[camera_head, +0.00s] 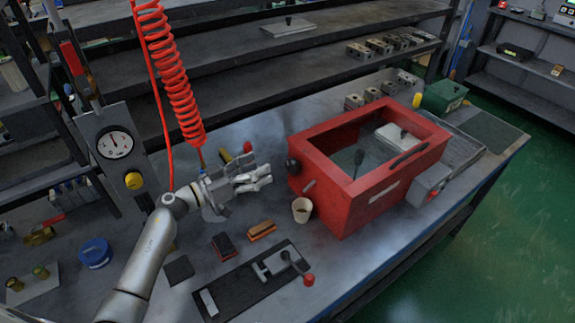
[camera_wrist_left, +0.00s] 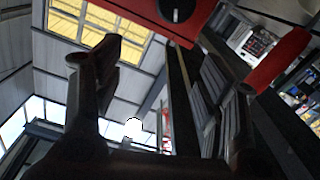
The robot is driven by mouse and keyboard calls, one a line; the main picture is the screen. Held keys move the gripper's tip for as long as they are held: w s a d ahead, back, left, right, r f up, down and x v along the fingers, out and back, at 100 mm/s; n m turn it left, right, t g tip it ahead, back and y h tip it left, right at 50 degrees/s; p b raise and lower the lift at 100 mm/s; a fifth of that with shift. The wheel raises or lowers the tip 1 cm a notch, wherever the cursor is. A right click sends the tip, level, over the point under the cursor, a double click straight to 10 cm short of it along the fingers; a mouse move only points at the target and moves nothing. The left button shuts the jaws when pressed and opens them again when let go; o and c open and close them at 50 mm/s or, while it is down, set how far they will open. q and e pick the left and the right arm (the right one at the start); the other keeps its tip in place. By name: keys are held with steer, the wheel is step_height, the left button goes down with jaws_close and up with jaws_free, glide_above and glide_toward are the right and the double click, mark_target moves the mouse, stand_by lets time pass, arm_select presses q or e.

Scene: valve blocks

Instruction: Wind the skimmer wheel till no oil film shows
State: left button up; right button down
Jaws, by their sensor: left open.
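The red open-topped tank (camera_head: 345,215) stands on the bench to the right of my left gripper. A black round wheel or knob (camera_head: 293,166) is on its left side, and it also shows on red at the top of the left wrist view (camera_wrist_left: 177,10). A short pale stub (camera_head: 309,186) sticks out below the wheel. Inside the tank is a grey-green surface (camera_head: 345,158); I cannot tell whether it carries oil film. My left gripper (camera_head: 262,178) is open and empty, just left of the wheel and apart from it. My right gripper is not in view.
A small cup (camera_head: 302,209) stands by the tank's near left corner. A brown-topped brush or block (camera_head: 262,230) and a black plate with a red-knobbed lever (camera_head: 250,285) lie in front. A red coiled hose (camera_head: 175,80) hangs behind my left arm. A green box (camera_head: 443,97) stands beyond the tank.

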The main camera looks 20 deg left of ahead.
mark_target(289, 169)
arm_select(q)
step_height(289, 169, down, 5)
steer(key=b, duration=0.5)
steer(key=x, duration=1)
steer(key=shift+w+d+f, duration=0.2)
steer(key=shift+w+d, duration=0.05)
steer(key=shift+d, duration=0.1)
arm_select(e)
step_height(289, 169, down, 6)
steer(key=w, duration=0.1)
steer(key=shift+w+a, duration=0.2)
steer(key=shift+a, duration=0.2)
arm_select(q)
steer(key=c, duration=1.1)
steer(key=shift+o, duration=0.2)
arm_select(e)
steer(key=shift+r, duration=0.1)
arm_select(q)
steer(key=shift+m, duration=0.4)
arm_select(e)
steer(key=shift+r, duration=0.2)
